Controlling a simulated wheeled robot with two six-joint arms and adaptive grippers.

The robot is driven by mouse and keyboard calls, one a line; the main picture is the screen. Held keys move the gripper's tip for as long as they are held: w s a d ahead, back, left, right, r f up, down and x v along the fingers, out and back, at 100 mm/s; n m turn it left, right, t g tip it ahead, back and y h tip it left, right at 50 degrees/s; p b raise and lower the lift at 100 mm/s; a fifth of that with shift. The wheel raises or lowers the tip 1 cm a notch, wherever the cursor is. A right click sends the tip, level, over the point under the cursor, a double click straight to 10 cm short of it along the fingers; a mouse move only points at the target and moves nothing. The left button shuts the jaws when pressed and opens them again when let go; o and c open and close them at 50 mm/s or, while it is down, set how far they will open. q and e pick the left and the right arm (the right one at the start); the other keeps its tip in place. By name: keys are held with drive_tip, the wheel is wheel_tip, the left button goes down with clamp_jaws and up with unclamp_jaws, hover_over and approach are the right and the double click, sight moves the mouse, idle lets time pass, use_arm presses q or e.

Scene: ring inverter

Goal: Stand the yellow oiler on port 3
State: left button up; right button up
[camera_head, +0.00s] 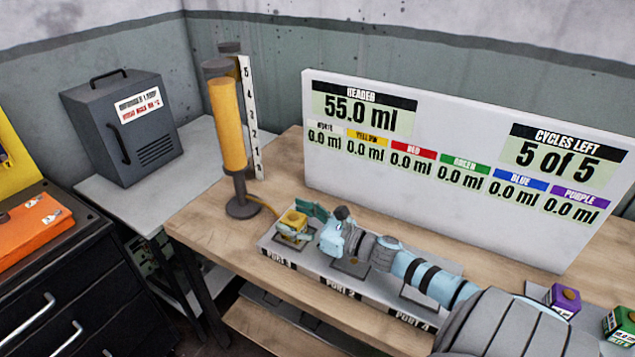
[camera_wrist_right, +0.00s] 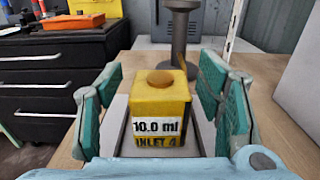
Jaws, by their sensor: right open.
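In the right wrist view the yellow oiler (camera_wrist_right: 160,106) shows an orange cap and the label "10.0 ml INLET 4". My right gripper (camera_head: 304,222) is open, with its green-padded fingers on either side of the oiler. In the right wrist view a gap shows beside each finger of the gripper (camera_wrist_right: 162,100). My left gripper is not in view.
A yellow column (camera_head: 229,125) on a dark base stands behind the oiler, beside a white scale (camera_head: 250,120). A white display board (camera_head: 440,205) stands behind the rail. A purple block (camera_head: 563,299) and a green block (camera_head: 621,324) are at the right.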

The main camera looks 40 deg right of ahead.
drive_tip(key=p+v, duration=0.5)
drive_tip(key=v, duration=0.5)
drive_tip(key=shift+s+d+r+p, duration=0.1)
drive_tip(key=shift+s+r+p, duration=0.05)
drive_tip(key=shift+s+p, duration=0.2)
drive_tip(key=shift+s+d+f, duration=0.1)
drive_tip(key=shift+s+f, duration=0.1)
drive_tip(key=shift+s, duration=0.15)
